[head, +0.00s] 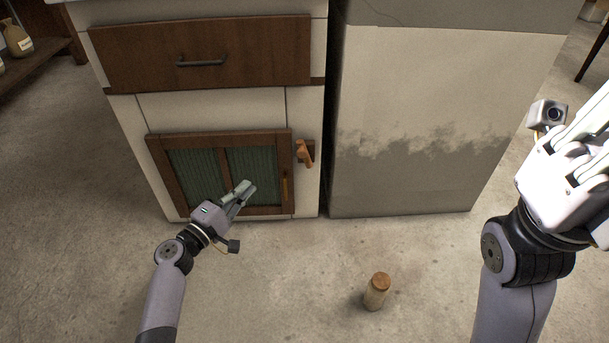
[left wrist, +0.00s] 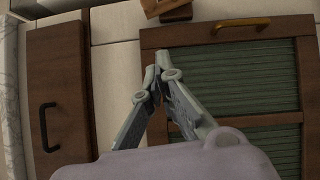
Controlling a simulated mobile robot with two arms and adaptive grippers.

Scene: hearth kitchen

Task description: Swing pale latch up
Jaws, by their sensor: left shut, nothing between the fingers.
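The pale latch (head: 303,152) is a light wooden piece on the white frame, just right of the lower cabinet door (head: 225,146). It looks tilted, with a darker wooden block beside it. In the left wrist view the latch (left wrist: 160,7) shows at the top edge, partly cut off. My left gripper (head: 247,187) is shut and empty in front of the door's lower part, below and left of the latch and apart from it. Its fingertips (left wrist: 161,58) meet in the left wrist view. My right gripper (head: 590,135) is raised at the right edge, with its fingertips cut off.
The door has green ribbed panels and a brass handle (head: 285,187). A wooden drawer (head: 140,55) with a dark handle is above. A grey-stained pale block (head: 430,120) stands to the right. A cork-topped jar (head: 376,294) stands on the floor; the floor around it is clear.

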